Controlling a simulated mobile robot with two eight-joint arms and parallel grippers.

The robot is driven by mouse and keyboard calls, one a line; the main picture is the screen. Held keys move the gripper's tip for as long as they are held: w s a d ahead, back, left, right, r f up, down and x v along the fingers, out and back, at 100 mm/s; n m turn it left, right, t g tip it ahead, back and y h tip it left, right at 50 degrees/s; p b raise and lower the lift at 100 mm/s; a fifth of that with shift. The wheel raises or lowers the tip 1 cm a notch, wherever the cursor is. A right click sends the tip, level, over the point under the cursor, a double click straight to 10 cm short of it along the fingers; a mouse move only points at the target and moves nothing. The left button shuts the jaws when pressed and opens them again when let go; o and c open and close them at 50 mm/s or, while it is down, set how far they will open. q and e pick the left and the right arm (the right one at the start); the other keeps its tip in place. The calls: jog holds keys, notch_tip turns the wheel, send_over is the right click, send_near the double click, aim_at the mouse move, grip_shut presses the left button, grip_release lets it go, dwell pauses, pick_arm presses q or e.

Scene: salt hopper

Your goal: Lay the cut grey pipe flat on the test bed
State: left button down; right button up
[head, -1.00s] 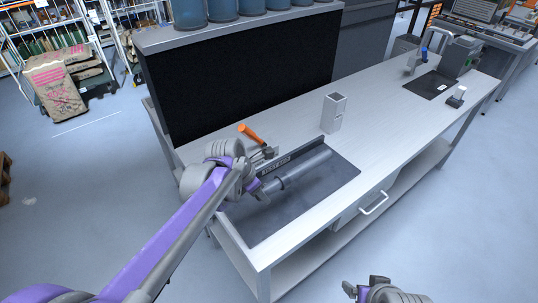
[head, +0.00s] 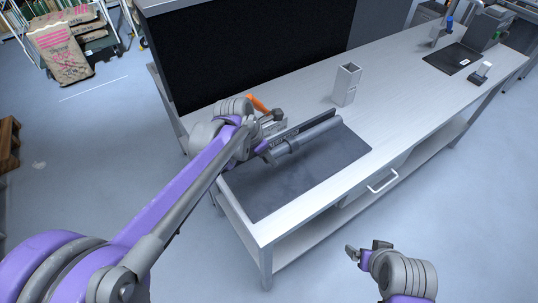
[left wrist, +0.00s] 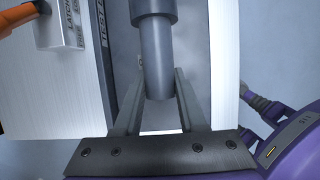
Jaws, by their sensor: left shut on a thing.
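The cut grey pipe (head: 318,134), with a thicker collar partway along, lies lengthwise over the test bed (head: 300,178), a dark mat on the bench. It runs beside the upright dark strip at the mat's back edge. My left gripper (head: 264,150) is shut on the pipe's left end. In the left wrist view, the pipe (left wrist: 156,55) lies between the two fingers (left wrist: 156,105). The pipe looks roughly level; I cannot tell whether it touches the mat. My right gripper (head: 366,248) is open and empty, in front of the bench.
An open-topped square metal holder (head: 346,84) stands behind the mat. A small dark mat (head: 453,60) and devices are at the bench's far right. The bench top between is clear.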

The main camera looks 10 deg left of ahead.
aim_at(271, 178)
pick_arm(q)
notch_tip(271, 178, down, 4)
jog(key=shift+s+r+b, duration=0.1)
jog(key=shift+r+b, duration=0.05)
jog(key=shift+b, duration=0.85)
jog(key=shift+f+b, duration=1.55)
jog(key=shift+f, duration=0.85)
pick_arm(e)
notch_tip(271, 178, down, 7)
jog(key=s, duration=0.2)
jog(key=shift+s, duration=0.15)
pick_arm(q)
jog(key=shift+s+f, duration=0.1)
jog(key=shift+f, duration=0.2)
pick_arm(e)
jog(key=shift+s+f, duration=0.15)
